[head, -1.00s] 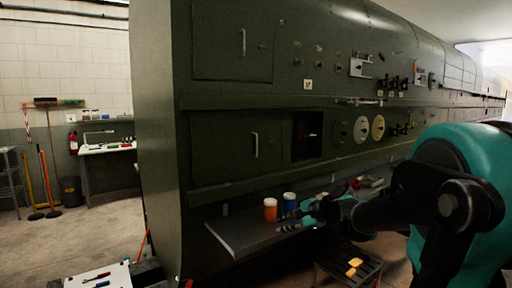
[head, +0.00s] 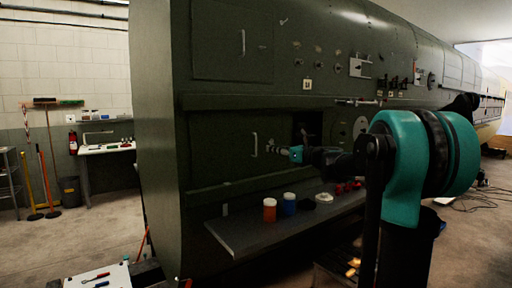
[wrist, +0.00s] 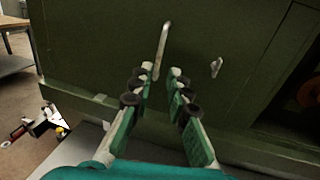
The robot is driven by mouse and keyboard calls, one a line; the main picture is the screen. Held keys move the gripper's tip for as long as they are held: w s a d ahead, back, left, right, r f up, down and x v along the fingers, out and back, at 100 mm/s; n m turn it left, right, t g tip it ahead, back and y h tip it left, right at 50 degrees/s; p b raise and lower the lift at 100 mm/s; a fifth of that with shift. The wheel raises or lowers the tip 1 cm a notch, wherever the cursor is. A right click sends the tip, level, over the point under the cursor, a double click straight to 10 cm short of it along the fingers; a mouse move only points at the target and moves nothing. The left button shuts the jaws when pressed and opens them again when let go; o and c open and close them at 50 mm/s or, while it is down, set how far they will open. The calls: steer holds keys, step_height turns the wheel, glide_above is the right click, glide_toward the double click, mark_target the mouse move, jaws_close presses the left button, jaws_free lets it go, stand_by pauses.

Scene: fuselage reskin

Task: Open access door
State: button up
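The lower access door (head: 222,150) is a dark green panel in the fuselage side, and it looks closed. Its pale vertical bar handle (head: 254,145) shows in the head view and stands ahead of my fingers in the wrist view (wrist: 162,48). A small metal latch (wrist: 216,67) sits to the right of the handle. My gripper (head: 272,150) is in front of this door, with its tips just right of the handle in the head view. In the wrist view my gripper (wrist: 160,74) is open and empty, and the handle's lower end lines up with the gap between the fingertips. Contact is not visible.
A similar upper panel (head: 228,42) with its own bar handle looks closed. A grey shelf (head: 240,238) juts out below, holding an orange jar (head: 269,210), a blue jar (head: 289,204) and small items. A dark opening (head: 306,128) lies right of the lower door.

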mark_target(256, 154)
steer(key=x, duration=1)
steer(key=shift+w+a, duration=0.15)
steer(key=shift+a, duration=0.05)
steer(key=shift+c, duration=0.4)
jaws_close()
